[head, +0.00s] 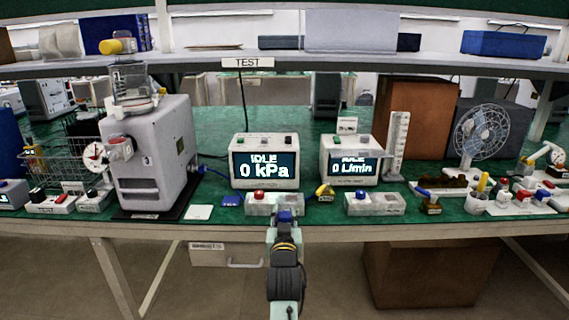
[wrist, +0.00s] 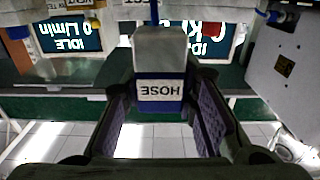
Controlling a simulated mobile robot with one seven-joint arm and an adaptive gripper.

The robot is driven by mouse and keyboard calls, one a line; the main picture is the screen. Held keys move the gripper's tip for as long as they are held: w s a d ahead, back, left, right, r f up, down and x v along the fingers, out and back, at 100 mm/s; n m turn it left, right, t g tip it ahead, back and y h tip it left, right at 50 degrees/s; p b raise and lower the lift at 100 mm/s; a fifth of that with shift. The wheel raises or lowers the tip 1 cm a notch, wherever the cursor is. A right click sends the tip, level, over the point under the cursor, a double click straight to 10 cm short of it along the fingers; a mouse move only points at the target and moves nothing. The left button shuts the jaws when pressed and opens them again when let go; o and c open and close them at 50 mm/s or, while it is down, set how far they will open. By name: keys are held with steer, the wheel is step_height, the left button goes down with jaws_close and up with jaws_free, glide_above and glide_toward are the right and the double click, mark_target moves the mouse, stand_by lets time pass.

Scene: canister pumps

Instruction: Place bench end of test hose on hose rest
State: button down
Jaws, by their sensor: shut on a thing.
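My gripper (wrist: 159,92) has its two fingers on either side of a grey and blue block labelled HOSE (wrist: 160,62), which I take as the bench end of the test hose. A thin blue length (wrist: 154,14) shows above the block. In the head view my gripper (head: 285,222) is at the bench's front edge with a blue piece (head: 285,215) at its tip. A blue hose (head: 213,171) runs between the grey canister pump (head: 150,150) and the kPa display. I cannot tell which item is the hose rest.
The kPa display (head: 265,166) and L/min display (head: 351,166) stand behind. Low grey boxes, one with a red button (head: 272,196) and one with a blue button (head: 362,195), sit near the front edge. A white card (head: 198,212) lies left. Small tools crowd the right.

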mark_target(284, 214)
steer(key=s+f, duration=0.4)
steer(key=f, duration=0.9)
steer(key=s+f+b, duration=0.1)
steer(key=s+f, duration=0.4)
steer(key=f, duration=0.8)
steer(key=s+f, duration=0.4)
steer(key=f, duration=0.9)
steer(key=w+r, duration=0.5)
steer(key=r, duration=0.4)
steer(key=w+r, duration=0.6)
steer(key=r, duration=1.2)
steer(key=r+p, duration=0.1)
steer(key=r, duration=0.7)
steer(key=w+r, duration=0.1)
steer(key=r, duration=0.7)
steer(key=shift+w+r, duration=0.1)
steer(key=shift+r, duration=0.05)
